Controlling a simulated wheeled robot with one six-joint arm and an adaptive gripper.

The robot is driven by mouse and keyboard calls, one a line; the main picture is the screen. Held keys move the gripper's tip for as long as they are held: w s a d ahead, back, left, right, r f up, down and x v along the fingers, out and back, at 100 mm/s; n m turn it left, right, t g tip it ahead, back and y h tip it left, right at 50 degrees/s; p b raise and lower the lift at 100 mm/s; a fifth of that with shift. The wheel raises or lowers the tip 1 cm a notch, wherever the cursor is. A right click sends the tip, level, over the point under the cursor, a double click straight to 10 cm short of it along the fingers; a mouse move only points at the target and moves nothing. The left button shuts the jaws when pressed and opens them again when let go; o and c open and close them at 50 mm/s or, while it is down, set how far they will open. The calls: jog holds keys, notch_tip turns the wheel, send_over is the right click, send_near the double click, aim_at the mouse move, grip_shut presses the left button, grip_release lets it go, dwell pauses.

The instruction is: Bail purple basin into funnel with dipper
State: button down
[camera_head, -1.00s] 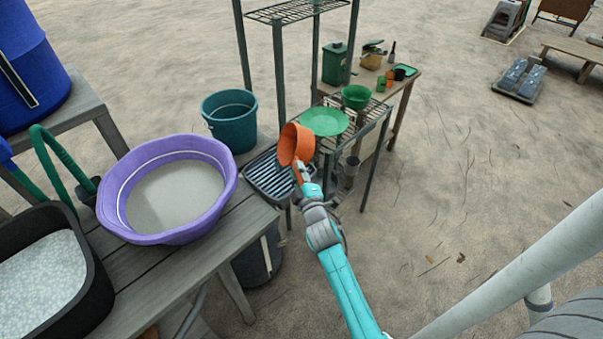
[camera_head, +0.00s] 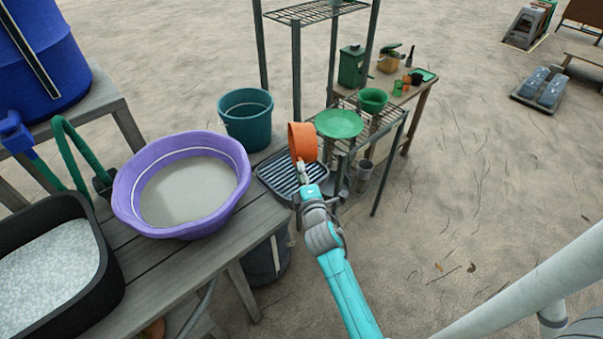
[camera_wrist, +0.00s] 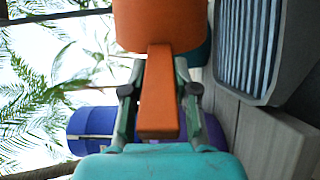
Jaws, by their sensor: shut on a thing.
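The purple basin (camera_head: 127,190) stands on the grey wooden table at left and holds murky grey liquid. The orange dipper (camera_head: 303,141) is in the air right of the basin, in front of the rack; its cup is seen nearly side-on, so its contents are hidden. My gripper (camera_head: 302,176) is shut on the dipper's handle. In the wrist view the handle (camera_wrist: 158,95) runs between both fingers, with the cup (camera_wrist: 160,22) beyond. A wide green round piece (camera_head: 339,124) and a deeper green bowl-like piece (camera_head: 372,99) sit on the rack; I cannot tell which is the funnel.
A teal bucket (camera_head: 247,120) and a dark ribbed tray (camera_head: 282,178) lie near the dipper. A black tub (camera_head: 105,285) of white grains stands front left. A blue barrel (camera_head: 75,85) stands behind. The metal rack (camera_head: 297,70) has tall posts. Sandy ground at right is largely clear.

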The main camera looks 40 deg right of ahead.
dwell(0.5)
jog(key=shift+s+d+r+m+h, duration=0.1)
jog(key=shift+s+d+r+m, duration=0.45)
jog(key=shift+m, duration=1.7)
jog(key=shift+s+d+r+m+h, duration=0.25)
jog(key=shift+d+m, duration=0.45)
jog(key=shift+m, duration=1.6)
jog(key=shift+s+d+r+m+y, duration=0.1)
jog(key=shift+s+d+r+m, duration=0.3)
jog(key=shift+m, duration=1.85)
jog(key=shift+w+d, duration=0.15)
jog(key=shift+d, duration=0.1)
